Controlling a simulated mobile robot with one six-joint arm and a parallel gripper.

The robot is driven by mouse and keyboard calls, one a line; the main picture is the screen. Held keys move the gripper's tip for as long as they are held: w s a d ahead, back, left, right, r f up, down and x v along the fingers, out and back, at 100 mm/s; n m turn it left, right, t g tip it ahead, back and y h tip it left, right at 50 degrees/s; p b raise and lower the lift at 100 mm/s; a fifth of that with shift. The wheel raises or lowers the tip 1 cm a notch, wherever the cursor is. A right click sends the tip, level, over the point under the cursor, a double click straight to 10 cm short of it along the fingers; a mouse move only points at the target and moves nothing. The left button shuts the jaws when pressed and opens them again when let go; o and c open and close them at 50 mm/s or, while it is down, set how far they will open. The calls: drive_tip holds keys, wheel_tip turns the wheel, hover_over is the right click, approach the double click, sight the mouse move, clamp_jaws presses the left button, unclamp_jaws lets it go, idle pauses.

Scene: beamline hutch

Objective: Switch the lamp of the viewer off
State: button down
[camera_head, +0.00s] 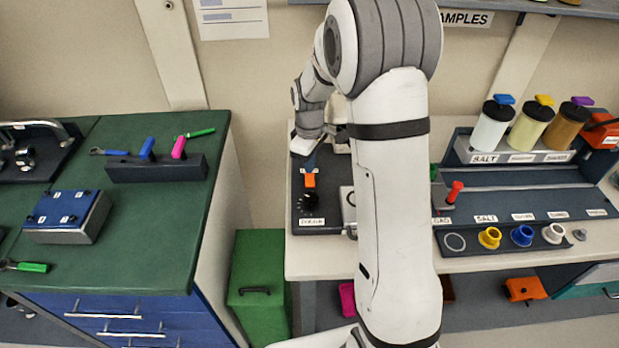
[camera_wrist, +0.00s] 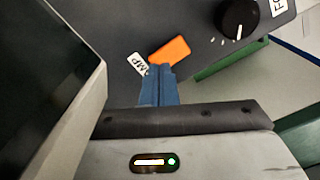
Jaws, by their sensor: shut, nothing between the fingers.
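The viewer's dark control panel (camera_head: 322,208) lies on the white bench, partly hidden behind my arm. An orange switch (camera_head: 309,181) sits on it; in the wrist view the switch (camera_wrist: 172,50) lies beside a white label (camera_wrist: 137,64) reading "MP", its start hidden. My gripper (camera_head: 311,166) is over the panel, its blue fingers (camera_wrist: 160,75) together and empty. The fingertips overlap the edge of the orange switch in the wrist view; I cannot tell whether they touch it. Whether the lamp is lit does not show.
A black knob (camera_head: 308,201) with a white mark is in front of the switch. A dark box-like part (camera_wrist: 45,80) rises close on the left in the wrist view. A green bin (camera_head: 259,290) stands between the benches. Jars and coloured rings are at the right.

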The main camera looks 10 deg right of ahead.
drive_tip(key=shift+f+b, duration=0.65)
drive_tip(key=shift+f, duration=0.3)
idle(0.3)
drive_tip(key=shift+r, duration=0.15)
drive_tip(key=shift+r+p, duration=2.3)
drive_tip(key=shift+r, duration=1.1)
drive_tip(key=shift+r, duration=0.1)
